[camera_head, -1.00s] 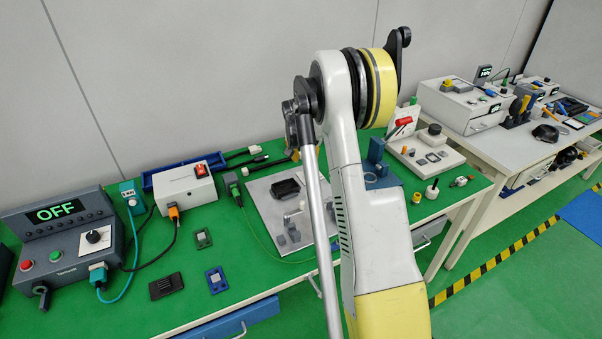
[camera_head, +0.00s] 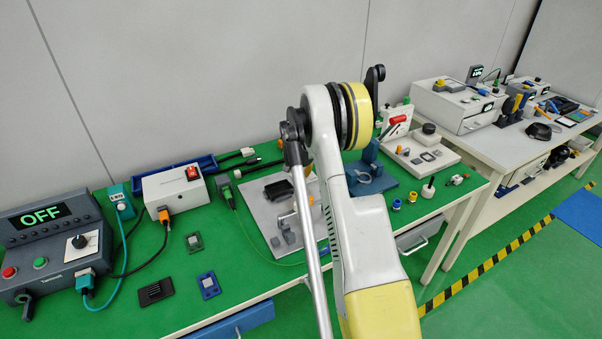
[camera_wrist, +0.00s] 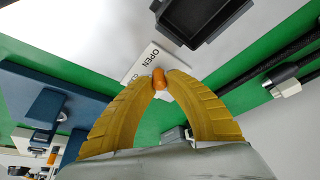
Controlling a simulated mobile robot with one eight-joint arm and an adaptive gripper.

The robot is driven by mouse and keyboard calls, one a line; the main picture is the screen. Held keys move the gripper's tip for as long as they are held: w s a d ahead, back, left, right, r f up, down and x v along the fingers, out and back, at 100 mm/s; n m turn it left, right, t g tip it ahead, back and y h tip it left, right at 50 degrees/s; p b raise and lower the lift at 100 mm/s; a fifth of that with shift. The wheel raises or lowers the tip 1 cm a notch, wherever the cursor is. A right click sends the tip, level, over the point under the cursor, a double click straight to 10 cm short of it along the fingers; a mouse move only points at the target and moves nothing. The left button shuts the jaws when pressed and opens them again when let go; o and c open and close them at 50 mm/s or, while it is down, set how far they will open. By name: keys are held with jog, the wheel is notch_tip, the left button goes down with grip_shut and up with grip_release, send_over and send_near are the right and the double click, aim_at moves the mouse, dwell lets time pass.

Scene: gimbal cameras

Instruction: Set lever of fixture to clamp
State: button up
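The lever's orange knob (camera_wrist: 158,79) shows in the wrist view, directly between the tips of my yellow gripper (camera_wrist: 161,77). The fingers curve in close on both sides of the knob and appear to hold it. A white label (camera_wrist: 152,62) beside it reads "OPEN", with a second word partly covered by a finger. The fixture's pale plate (camera_wrist: 105,25) carries a dark open-topped block (camera_wrist: 203,20). In the head view, the fixture plate (camera_head: 262,211) lies on the green bench with the black block (camera_head: 278,189) on it.
A blue bracket (camera_head: 372,178) stands right of the fixture, and it shows at left in the wrist view (camera_wrist: 45,100). Dark cables with a metal connector (camera_wrist: 290,86) lie at right there. A white box (camera_head: 180,190) and an "OFF" control unit (camera_head: 55,250) stand left.

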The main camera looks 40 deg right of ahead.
aim_at(309, 176)
grip_shut()
jog(key=n, duration=0.2)
jog(key=shift+s+d+n+t+y, duration=0.3)
jog(key=shift+d+n+t+y, duration=0.1)
jog(key=n, duration=0.1)
jog(key=n+y, duration=0.1)
jog(key=shift+s+d+n+t, duration=0.15)
jog(key=shift+d+n+t, duration=0.15)
jog(key=shift+d+n, duration=0.1)
jog(key=n, duration=0.1)
jog(key=d+n+y, duration=0.1)
jog(key=n, duration=0.1)
jog(key=shift+t, duration=0.3)
jog(key=shift+d+n+y, duration=0.2)
jog(key=shift+n+y, duration=0.15)
jog(key=shift+n, duration=0.5)
jog(key=shift+d+n+y, duration=0.15)
jog(key=shift+n+y, duration=0.2)
jog(key=shift+n, duration=0.5)
jog(key=shift+r, duration=0.1)
jog(key=o, duration=0.8)
grip_release()
jog(key=shift+w, duration=0.2)
jog(key=shift+c, duration=0.2)
